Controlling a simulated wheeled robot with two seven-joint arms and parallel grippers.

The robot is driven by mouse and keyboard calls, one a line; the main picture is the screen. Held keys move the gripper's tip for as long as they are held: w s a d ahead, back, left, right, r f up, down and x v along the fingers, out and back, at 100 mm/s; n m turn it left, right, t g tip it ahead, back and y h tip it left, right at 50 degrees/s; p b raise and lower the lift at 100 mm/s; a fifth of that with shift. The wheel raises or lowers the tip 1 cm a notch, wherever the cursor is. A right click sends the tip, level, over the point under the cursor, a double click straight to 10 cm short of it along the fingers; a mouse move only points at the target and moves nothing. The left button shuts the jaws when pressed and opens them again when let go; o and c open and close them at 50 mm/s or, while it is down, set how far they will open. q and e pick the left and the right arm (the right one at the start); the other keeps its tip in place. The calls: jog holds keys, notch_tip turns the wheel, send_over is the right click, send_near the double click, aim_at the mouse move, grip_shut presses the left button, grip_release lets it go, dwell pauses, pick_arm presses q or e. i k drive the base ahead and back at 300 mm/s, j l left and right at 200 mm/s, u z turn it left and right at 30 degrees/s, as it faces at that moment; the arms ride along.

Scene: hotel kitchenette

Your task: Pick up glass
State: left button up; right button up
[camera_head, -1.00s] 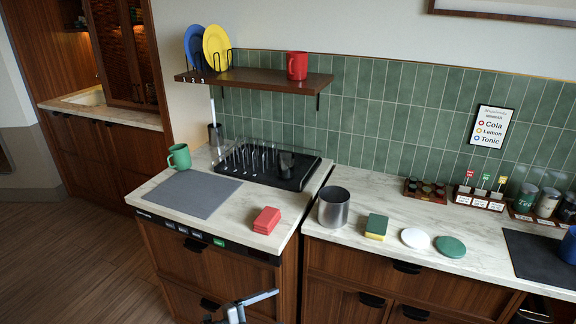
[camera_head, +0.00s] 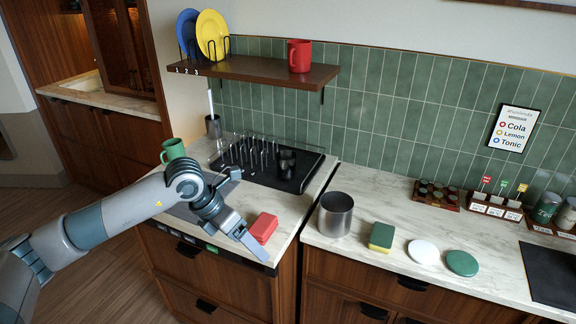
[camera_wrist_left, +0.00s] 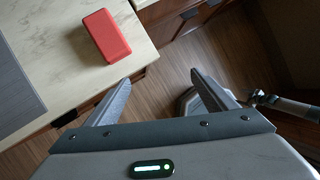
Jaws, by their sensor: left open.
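A dark see-through glass (camera_head: 287,163) stands at the right part of the black dish rack (camera_head: 290,184) on the left counter. The glass does not show in that view. My right gripper is not in view.
A green mug (camera_head: 173,150) stands behind my left arm, which hides much of the grey mat (camera_head: 184,212). A shelf (camera_head: 265,72) with plates and a red mug (camera_head: 299,56) hangs above the rack. A metal pot (camera_head: 335,214) and a sponge (camera_head: 381,237) stand to the right.

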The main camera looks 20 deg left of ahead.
aim_at(286, 166)
jog(key=i, duration=1.35)
